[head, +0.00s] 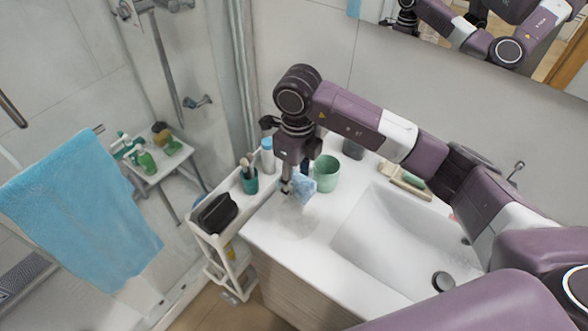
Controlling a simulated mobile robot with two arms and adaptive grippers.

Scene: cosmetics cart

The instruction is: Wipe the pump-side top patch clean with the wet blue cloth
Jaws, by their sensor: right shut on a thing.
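My right gripper (287,189) points down over the left end of the white washbasin counter (270,222), near its edge beside the cart. It is shut on the light blue cloth (305,190), which hangs at its right side close to the counter top. Whether the cloth touches the surface is hard to tell. A faint greyish area (297,223) shows on the counter just in front of the cloth; whether it is a dirty patch or a shadow is unclear. A white and blue bottle (267,156) stands behind the gripper; a pump cannot be made out. My left gripper is out of view.
A white cart (202,238) stands against the counter's left side, with a black pouch (216,213) and a teal cup of brushes (249,181). A green cup (326,173) stands right of the cloth. The basin (385,235) lies further right. A blue towel (80,210) hangs left.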

